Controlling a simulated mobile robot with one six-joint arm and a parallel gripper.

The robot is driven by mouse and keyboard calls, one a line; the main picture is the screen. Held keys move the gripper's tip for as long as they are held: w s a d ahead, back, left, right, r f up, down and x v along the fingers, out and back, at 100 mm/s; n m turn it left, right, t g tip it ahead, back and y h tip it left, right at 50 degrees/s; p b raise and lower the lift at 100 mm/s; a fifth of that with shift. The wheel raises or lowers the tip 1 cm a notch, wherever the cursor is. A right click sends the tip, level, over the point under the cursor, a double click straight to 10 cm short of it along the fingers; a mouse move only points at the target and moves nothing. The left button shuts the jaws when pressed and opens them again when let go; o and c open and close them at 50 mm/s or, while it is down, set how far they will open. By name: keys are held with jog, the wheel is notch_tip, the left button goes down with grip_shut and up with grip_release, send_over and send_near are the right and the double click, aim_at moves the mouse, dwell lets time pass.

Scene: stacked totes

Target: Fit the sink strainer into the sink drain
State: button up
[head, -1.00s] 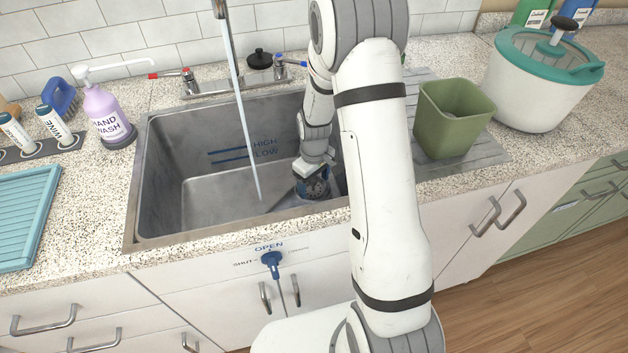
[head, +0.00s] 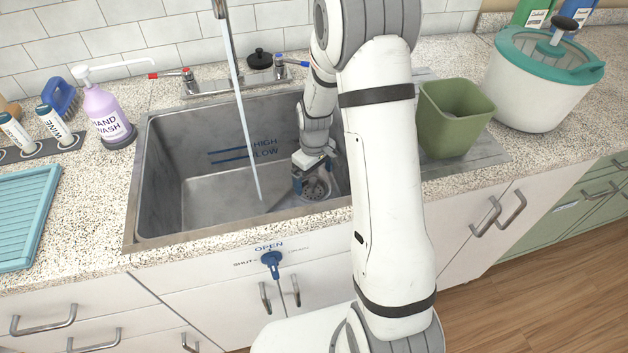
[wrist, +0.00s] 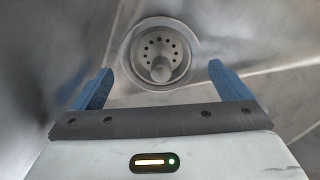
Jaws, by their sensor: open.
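The sink strainer (wrist: 160,50) is a round metal basket with a ring of small holes and a central knob. In the wrist view it lies inside the round rim of the sink drain (wrist: 127,52) and looks about centred. It also shows in the head view (head: 317,188), low in the right part of the basin. My gripper (head: 314,180) is open, with its blue fingers apart on either side of the strainer's knob and not touching it. The wrist view cannot show how deep the strainer sits.
The grey sink (head: 160,180) has steep walls close around my gripper. A thin water stream (head: 245,130) falls left of my arm. A green bin (head: 455,120) stands right of the sink. A blue knob (head: 271,259) below the front edge is near the word OPEN.

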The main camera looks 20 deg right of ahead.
aim_at(314, 180)
jog(key=shift+r, duration=2.35)
jog(key=shift+r, duration=0.1)
jog(key=s+r+m+t+p, duration=0.2)
jog(key=s+r+m+p, duration=0.4)
jog(key=s+r, duration=1.5)
notch_tip(314, 180, up, 4)
jog(key=shift+s+a+r+t+p, duration=0.2)
jog(key=shift+a+t+p, duration=0.15)
jog(key=shift+p, duration=0.4)
jog(key=shift+c, duration=0.4)
